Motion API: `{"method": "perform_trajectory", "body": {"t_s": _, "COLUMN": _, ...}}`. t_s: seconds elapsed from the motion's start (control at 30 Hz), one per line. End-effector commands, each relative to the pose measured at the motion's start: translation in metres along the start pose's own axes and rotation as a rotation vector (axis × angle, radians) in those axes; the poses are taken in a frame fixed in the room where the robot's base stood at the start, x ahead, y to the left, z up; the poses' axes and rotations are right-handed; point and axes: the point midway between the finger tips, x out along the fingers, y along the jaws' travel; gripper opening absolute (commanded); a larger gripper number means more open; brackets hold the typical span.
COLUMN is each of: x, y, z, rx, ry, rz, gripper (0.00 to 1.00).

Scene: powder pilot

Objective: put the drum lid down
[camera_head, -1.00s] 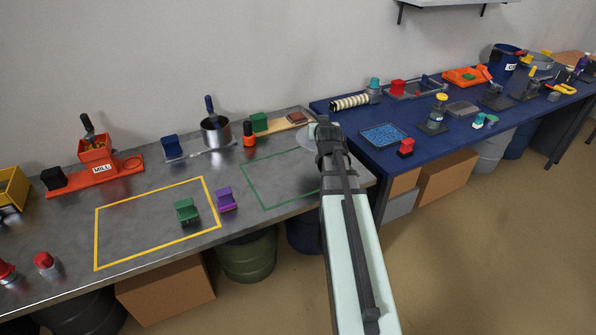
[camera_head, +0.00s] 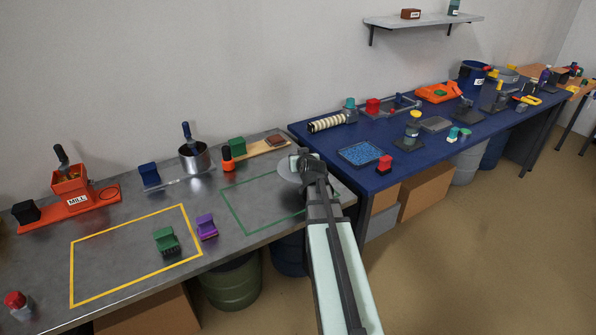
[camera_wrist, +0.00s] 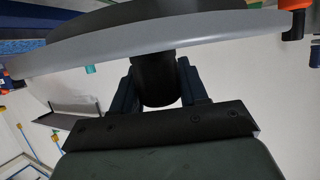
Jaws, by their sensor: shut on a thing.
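The drum lid is a grey disc (camera_head: 287,172) at the right end of the steel bench in the head view, partly covered by my arm. My gripper (camera_head: 305,160) is at its right side. In the wrist view the lid (camera_wrist: 200,34) spans the top, with a dark middle part. My gripper (camera_wrist: 158,85) is shut on its black knob, one finger on each side. The lid is over or near the green outline (camera_head: 228,219); I cannot tell whether it touches the bench.
The steel bench (camera_head: 120,290) has a yellow outline (camera_head: 130,226), with green (camera_head: 166,241) and purple (camera_head: 206,227) blocks nearby. An orange mill (camera_head: 70,180), a steel pot (camera_head: 194,158) and an orange-topped bottle (camera_head: 227,160) stand behind. The blue bench (camera_head: 345,185) is at right.

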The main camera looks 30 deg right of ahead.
Motion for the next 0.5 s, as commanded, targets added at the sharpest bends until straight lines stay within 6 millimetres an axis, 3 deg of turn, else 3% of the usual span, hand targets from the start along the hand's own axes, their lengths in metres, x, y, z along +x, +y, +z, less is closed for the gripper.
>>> {"method": "perform_trajectory", "body": {"t_s": 0.27, "x": 0.006, "y": 0.0, "z": 0.015, "rx": 0.0, "ry": 0.0, "rz": 0.0, "gripper": 0.11}}
{"method": "perform_trajectory", "body": {"t_s": 0.5, "x": 0.017, "y": 0.0, "z": 0.04, "rx": 0.001, "ry": -0.001, "rz": 0.0, "gripper": 0.11}}
